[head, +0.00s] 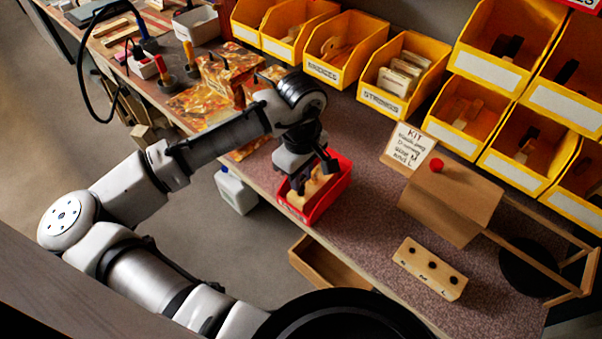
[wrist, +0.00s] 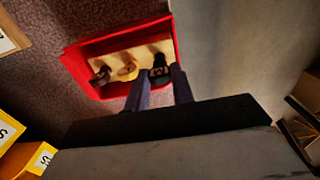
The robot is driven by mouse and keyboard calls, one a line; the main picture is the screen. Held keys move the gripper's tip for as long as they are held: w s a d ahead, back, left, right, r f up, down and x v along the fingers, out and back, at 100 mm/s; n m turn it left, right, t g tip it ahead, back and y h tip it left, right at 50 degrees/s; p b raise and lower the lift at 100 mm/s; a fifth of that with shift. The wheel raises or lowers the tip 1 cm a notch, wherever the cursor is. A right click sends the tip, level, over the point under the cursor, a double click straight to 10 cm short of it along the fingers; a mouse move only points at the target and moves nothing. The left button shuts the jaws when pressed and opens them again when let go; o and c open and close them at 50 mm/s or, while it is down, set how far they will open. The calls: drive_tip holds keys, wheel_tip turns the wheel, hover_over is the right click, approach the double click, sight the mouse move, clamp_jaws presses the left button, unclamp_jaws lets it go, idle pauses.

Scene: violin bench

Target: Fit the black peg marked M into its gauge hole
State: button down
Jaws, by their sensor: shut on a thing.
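My gripper (head: 306,185) points down into a red bin (head: 329,203) at the bench's front edge. In the wrist view my gripper (wrist: 162,80) is shut on a black peg (wrist: 159,73) with a pale mark that looks like M. The peg is at a wooden block (wrist: 143,52) inside the bin; I cannot tell if it is lifted. Another dark peg (wrist: 102,76) and a tan round piece (wrist: 127,71) are beside it. The wooden gauge block (head: 430,269) with three dark holes lies on the bench, right of the bin; one label reads L.
A wooden stand (head: 452,200) with a red knob and a KIT card (head: 409,148) stand behind the gauge block. Yellow bins (head: 402,75) line the back. An open wooden drawer (head: 328,265) juts out at the front. The bench between bin and gauge is clear.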

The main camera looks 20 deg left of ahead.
drive_tip(key=shift+r+p, duration=1.2)
drive_tip(key=shift+r, duration=0.1)
drive_tip(key=shift+r, duration=0.1)
wheel_tip(320, 180, up, 4)
drive_tip(key=p, duration=0.4)
drive_tip(key=shift+r, duration=0.25)
wheel_tip(320, 180, up, 2)
drive_tip(key=shift+r+p, duration=0.15)
drive_tip(key=shift+p, duration=0.4)
